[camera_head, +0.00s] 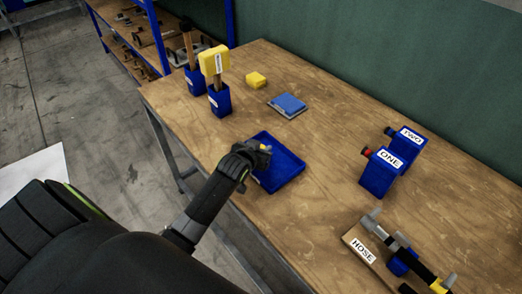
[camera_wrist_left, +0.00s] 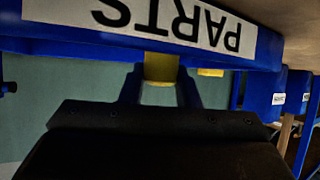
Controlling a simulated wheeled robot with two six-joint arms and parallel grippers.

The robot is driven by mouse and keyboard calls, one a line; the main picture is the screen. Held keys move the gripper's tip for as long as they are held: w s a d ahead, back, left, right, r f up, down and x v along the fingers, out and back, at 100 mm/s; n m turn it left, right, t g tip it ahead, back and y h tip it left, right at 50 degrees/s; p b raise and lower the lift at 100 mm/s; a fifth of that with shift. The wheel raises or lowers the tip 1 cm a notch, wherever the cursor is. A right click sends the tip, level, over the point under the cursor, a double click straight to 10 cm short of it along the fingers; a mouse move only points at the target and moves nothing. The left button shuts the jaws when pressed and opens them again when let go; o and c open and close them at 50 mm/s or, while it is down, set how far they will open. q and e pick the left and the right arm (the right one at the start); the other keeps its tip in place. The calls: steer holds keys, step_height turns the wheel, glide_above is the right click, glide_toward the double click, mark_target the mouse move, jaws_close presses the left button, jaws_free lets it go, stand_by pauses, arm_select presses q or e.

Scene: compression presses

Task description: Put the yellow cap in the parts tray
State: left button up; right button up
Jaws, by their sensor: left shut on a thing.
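The parts tray (camera_head: 288,170) is a shallow blue tray near the table's front edge. Its white PARTS label (camera_wrist_left: 180,22) shows upside down in the left wrist view. My left gripper (camera_head: 263,152) is over the tray's left part in the head view. It is shut on the yellow cap (camera_head: 264,147), which is mostly hidden by the gripper there. In the left wrist view the cap (camera_wrist_left: 160,68) sits between the two fingers, partly behind the tray's rim. I cannot tell whether the cap touches the tray floor. My right gripper is not in view.
A yellow block (camera_head: 256,80) and a blue pad on a grey plate (camera_head: 289,104) lie behind the tray. Blue holders with mallets (camera_head: 219,98) stand at the back left. Blue blocks marked ONE (camera_head: 380,172) and TWO (camera_head: 408,146) stand right; a HOSE fixture (camera_head: 362,249) is nearer.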

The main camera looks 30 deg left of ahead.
arm_select(q)
steer(key=shift+f, duration=0.65)
steer(key=shift+f, duration=0.2)
steer(key=o, duration=0.9)
steer(key=shift+o, duration=0.2)
steer(key=shift+r, duration=0.1)
steer(key=shift+s+r, duration=0.15)
steer(key=shift+r, duration=0.05)
steer(key=v, duration=1.1)
steer(key=shift+s+r, duration=0.2)
steer(key=shift+s, duration=0.1)
